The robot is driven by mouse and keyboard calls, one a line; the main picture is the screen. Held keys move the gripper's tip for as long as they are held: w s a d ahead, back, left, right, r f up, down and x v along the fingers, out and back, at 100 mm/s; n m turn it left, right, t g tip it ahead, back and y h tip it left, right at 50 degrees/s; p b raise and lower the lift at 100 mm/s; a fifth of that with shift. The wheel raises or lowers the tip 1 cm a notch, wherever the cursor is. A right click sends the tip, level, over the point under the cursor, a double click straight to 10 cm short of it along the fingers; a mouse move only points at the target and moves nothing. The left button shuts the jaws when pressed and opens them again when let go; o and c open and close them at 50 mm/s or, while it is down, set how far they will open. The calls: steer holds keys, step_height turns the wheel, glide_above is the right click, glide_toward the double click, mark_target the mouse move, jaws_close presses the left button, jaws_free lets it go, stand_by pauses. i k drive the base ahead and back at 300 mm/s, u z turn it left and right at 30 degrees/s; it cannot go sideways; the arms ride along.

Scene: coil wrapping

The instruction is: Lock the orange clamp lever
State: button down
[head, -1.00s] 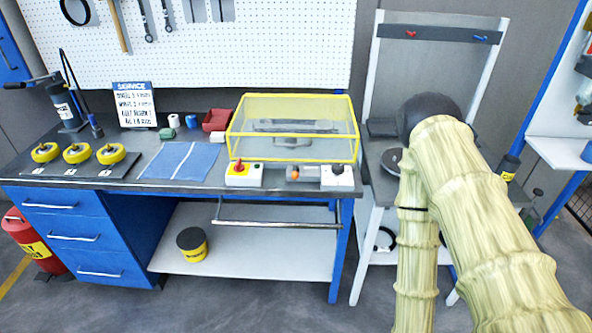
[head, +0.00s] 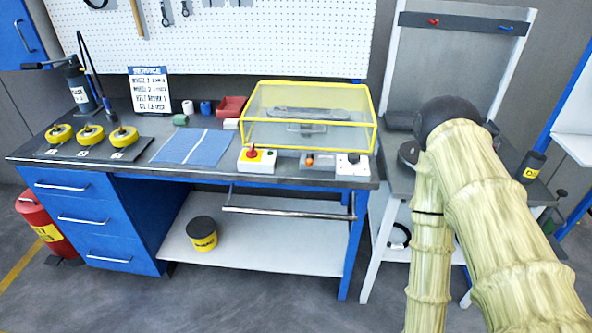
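A small orange part (head: 310,160) shows near the front edge of the bench, between two white control boxes. It is too small to tell whether it is the clamp lever or how it is set. Behind it stands a yellow-framed clear cover (head: 376,103), closed over a grey metal piece (head: 320,113). My arm, in a pale yellow sleeve, fills the right side of the view. My gripper is not visible, so I cannot tell whether it holds anything.
Below hangs a metal rail (head: 290,211). A grey side stand (head: 395,213) is partly behind my arm. Floor in front is clear.

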mark_target(309, 162)
steer(key=u, duration=1.45)
steer(key=i, duration=0.4)
steer(key=z, duration=1.55)
